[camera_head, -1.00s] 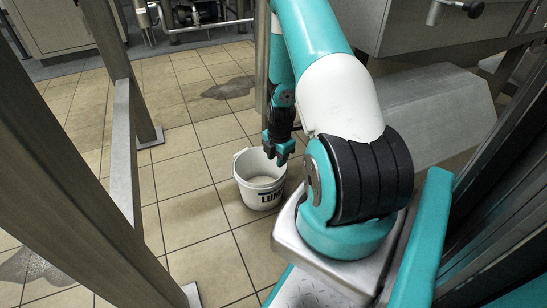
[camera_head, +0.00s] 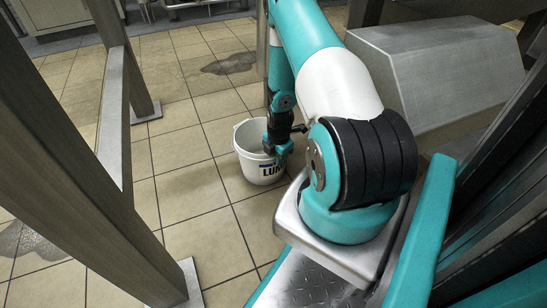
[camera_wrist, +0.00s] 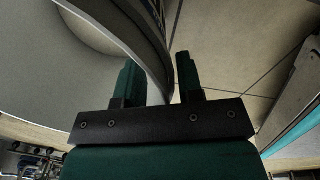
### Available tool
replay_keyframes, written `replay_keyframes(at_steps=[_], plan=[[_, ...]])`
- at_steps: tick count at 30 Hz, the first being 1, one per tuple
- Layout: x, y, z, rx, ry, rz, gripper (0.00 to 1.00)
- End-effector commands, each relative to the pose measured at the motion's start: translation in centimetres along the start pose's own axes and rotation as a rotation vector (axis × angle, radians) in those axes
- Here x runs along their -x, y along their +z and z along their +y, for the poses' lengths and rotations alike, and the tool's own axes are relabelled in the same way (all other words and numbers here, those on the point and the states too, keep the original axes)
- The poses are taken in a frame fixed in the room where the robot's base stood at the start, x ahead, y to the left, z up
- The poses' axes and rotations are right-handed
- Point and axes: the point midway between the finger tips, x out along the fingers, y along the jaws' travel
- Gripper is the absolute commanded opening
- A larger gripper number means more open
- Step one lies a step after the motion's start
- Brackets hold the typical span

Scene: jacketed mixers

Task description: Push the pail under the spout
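The white pail (camera_head: 243,143), with dark lettering on its side, stands upright on the tiled floor just left of my arm. My gripper (camera_head: 278,153) is down at the pail's right rim. In the wrist view, the pail's wall (camera_wrist: 120,40) fills the left side and runs down between the two fingers of my gripper (camera_wrist: 160,75). The fingers are apart, one on each side of the wall, with a narrow gap to the right finger. I cannot make out the spout in any view.
Metal frame posts stand at the left (camera_head: 75,160) and farther back (camera_head: 125,65). A grey metal housing (camera_head: 435,75) is at the right. A dark wet patch (camera_head: 228,64) lies on the floor behind the pail. Tiles left of the pail are clear.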

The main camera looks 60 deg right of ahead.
Motion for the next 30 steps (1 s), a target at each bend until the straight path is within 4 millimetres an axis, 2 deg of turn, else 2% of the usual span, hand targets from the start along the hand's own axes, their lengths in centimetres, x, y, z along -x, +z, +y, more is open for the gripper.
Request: replay_keyframes(at_steps=[6, 7, 11, 30], plan=[[0.03, -0.01, 0.01, 0.0, 0.0, 0.0, 0.34], [0.03, -0.01, 0.01, 0.0, 0.0, 0.0, 0.3], [0.04, -0.01, 0.01, 0.0, 0.0, 0.0, 0.0], [0.03, -0.05, 0.11, 0.002, 0.002, 0.0, 0.0]])
